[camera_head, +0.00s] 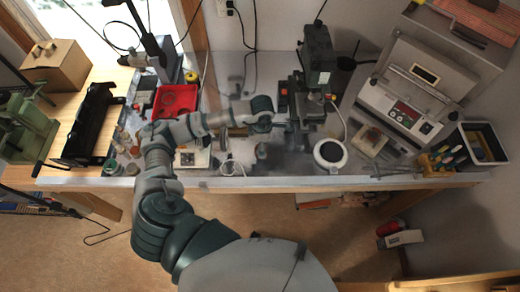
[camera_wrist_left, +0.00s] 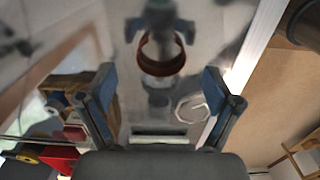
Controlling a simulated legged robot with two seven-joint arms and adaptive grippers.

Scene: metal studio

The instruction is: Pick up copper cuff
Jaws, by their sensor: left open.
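The copper cuff (camera_wrist_left: 163,69) shows in the left wrist view as a reddish-brown ring on the shiny grey metal bench top. It lies ahead of my left gripper (camera_wrist_left: 160,92), roughly centred between the two fingers. The fingers are apart with nothing between them, and the cuff seems to be beyond their tips. In the head view my left arm reaches over the bench, with the left gripper (camera_head: 286,119) near the dark upright machine. I cannot make out the cuff there. My right gripper is not in view.
A dark upright machine (camera_head: 318,60) stands behind the gripper. A round white-topped object (camera_head: 330,153) lies to its right, and a coil of white wire (camera_head: 232,168) lies near the front edge. A red tray (camera_head: 176,101) is at the left. A large grey machine (camera_head: 415,95) stands at the right.

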